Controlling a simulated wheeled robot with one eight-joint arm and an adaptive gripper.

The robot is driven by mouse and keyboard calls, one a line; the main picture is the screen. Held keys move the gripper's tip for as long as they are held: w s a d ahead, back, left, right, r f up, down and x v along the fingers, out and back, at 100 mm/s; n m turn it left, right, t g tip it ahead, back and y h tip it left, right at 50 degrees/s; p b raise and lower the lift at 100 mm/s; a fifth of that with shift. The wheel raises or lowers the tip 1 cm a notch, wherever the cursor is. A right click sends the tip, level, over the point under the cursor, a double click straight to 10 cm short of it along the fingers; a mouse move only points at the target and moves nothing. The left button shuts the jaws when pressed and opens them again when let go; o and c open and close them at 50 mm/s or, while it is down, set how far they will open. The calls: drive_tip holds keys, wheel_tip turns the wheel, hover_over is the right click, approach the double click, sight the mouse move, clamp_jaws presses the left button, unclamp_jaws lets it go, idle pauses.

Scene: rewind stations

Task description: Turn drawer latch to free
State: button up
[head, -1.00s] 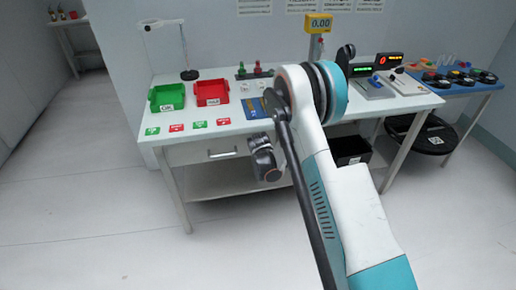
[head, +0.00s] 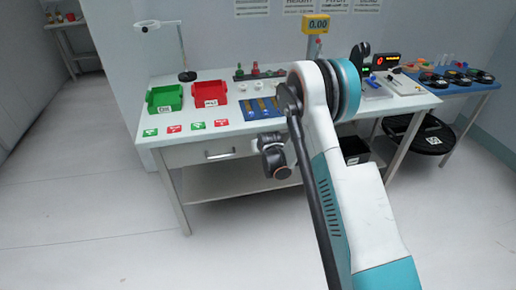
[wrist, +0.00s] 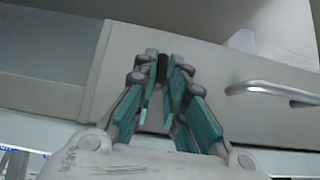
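The drawer (head: 205,153) is under the left part of the white workbench, its front closed, with a metal handle (wrist: 272,91). In the wrist view the small dark drawer latch (wrist: 162,70) is on the pale drawer front, left of the handle. My gripper (wrist: 164,63) has its teal fingers drawn close together, with the latch between the tips. I see no clear gap beside it. The fingers partly cover the latch, so its turned angle is unclear. In the head view my arm and wrist hide the latch.
On the bench stand a green bin (head: 165,98), a red bin (head: 209,94), flat cards and a lamp (head: 184,50). A blue table (head: 460,92) is to the right. The floor in front is clear.

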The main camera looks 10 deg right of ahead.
drive_tip(key=o, duration=0.4)
drive_tip(key=shift+f, duration=0.1)
drive_tip(key=shift+w+f, duration=0.1)
drive_tip(key=v, duration=1.2)
